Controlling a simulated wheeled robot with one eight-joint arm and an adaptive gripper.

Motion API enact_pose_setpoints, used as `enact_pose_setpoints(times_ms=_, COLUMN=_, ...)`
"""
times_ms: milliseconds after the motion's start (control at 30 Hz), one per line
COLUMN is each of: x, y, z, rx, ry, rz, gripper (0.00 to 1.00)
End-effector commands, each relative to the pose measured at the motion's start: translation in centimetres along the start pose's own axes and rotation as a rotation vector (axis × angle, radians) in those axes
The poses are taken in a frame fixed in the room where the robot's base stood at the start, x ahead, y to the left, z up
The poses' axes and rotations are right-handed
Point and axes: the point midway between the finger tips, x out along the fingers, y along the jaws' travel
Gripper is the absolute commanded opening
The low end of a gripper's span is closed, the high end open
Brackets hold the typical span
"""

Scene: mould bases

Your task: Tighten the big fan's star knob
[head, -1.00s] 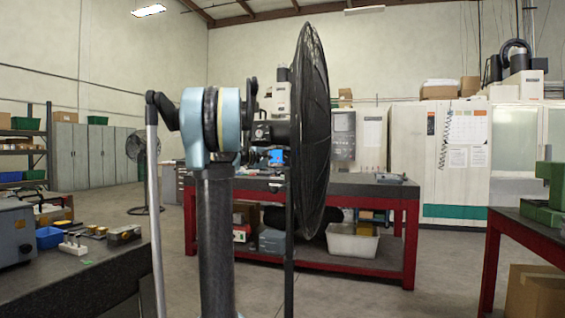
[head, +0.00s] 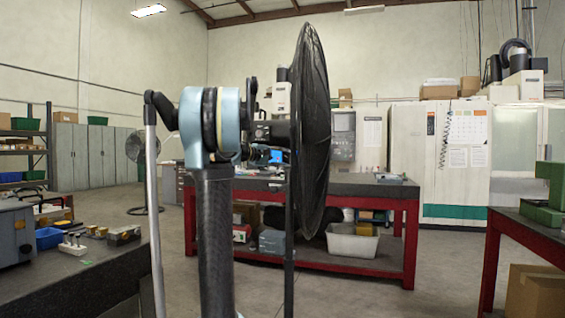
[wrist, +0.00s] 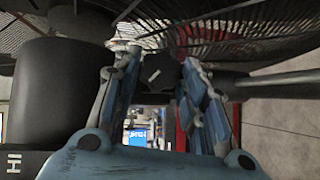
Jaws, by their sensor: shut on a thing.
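The big fan (head: 312,130) stands upright in the middle of the head view, seen nearly edge-on, on a thin dark pole (head: 289,250). In the wrist view its wire cage (wrist: 225,35) fills the top and its black motor housing (wrist: 60,95) is at the left. The dark star knob (wrist: 160,70) sits between the fingertips of my gripper (wrist: 158,75). The blue-grey fingers are shut on it from both sides. In the head view my arm hides most of the gripper and the knob.
A red-framed workbench (head: 345,188) stands behind the fan, with a white bin (head: 352,242) on its lower shelf. A dark bench (head: 70,270) is at the left, a red-legged bench (head: 525,225) at the right. A smaller fan (head: 136,147) stands far left. Floor between is clear.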

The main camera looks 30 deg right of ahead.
Motion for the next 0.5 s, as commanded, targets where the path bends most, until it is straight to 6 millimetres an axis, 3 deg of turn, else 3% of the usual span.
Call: enact_pose_setpoints(times_ms=500, x=-0.17, y=0.35, z=0.11, rx=0.240, ry=0.000, rz=-0.243, gripper=0.15)
